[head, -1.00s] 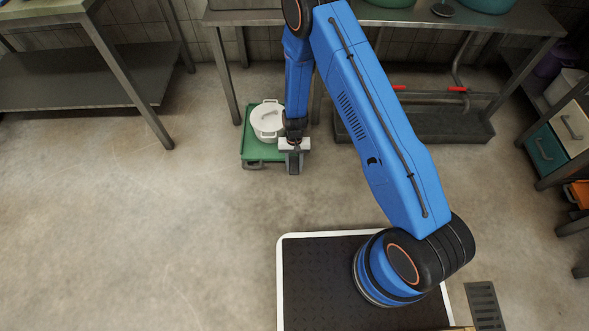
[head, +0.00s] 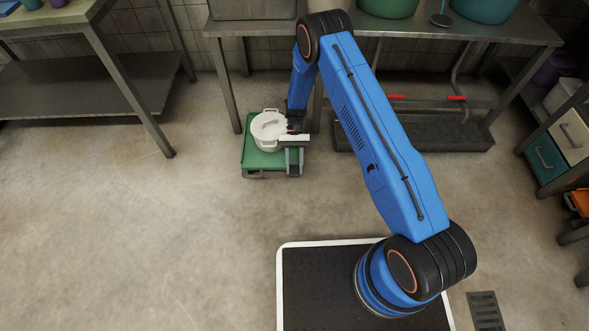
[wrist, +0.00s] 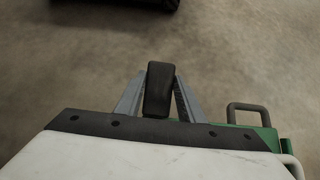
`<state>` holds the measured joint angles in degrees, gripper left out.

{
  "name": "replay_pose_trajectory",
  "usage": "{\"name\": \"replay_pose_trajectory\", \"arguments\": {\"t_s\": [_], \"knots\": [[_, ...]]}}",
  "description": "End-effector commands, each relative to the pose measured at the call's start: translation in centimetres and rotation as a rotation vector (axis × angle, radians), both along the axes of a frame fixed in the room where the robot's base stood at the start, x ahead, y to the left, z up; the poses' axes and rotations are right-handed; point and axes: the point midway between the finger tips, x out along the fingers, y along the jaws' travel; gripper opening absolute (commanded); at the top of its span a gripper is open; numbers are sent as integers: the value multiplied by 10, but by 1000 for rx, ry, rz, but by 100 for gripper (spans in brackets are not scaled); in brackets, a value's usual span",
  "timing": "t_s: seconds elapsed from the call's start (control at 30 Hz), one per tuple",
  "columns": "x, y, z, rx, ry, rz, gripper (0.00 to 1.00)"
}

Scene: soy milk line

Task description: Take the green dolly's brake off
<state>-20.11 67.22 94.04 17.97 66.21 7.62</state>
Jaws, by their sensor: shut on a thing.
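The green dolly (head: 258,158) stands on the floor left of centre, partly under the front edge of the steel table. A white lidded pot (head: 268,131) sits on it. My gripper (head: 293,169) is at the dolly's front right corner, its fingers shut on a black brake pedal (wrist: 159,88). In the wrist view the pedal is between the two grey fingers. The dolly's green corner (wrist: 264,135) and a grey loop handle (wrist: 247,108) show to the right. The pedal's mount is hidden behind my gripper.
A steel table (head: 450,28) stands behind the dolly, with red-handled pipes and a dark floor trough (head: 440,138) beneath it. A steel shelf table (head: 80,82) is at the left. The floor in front of and left of the dolly is clear.

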Motion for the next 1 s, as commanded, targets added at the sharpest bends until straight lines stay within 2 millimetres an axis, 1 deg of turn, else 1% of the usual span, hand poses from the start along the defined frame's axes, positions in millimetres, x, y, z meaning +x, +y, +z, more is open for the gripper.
{"name": "replay_pose_trajectory", "arguments": {"t_s": [0.03,0.6,0.63,0.7,1.0], "knots": [[0,-3,0,-1,14,2,0],[1,-3,2,0,44,4,0],[1,-3,2,0,44,4,40],[1,-3,2,0,44,2,54],[2,-1,2,1,41,2,54]]}}
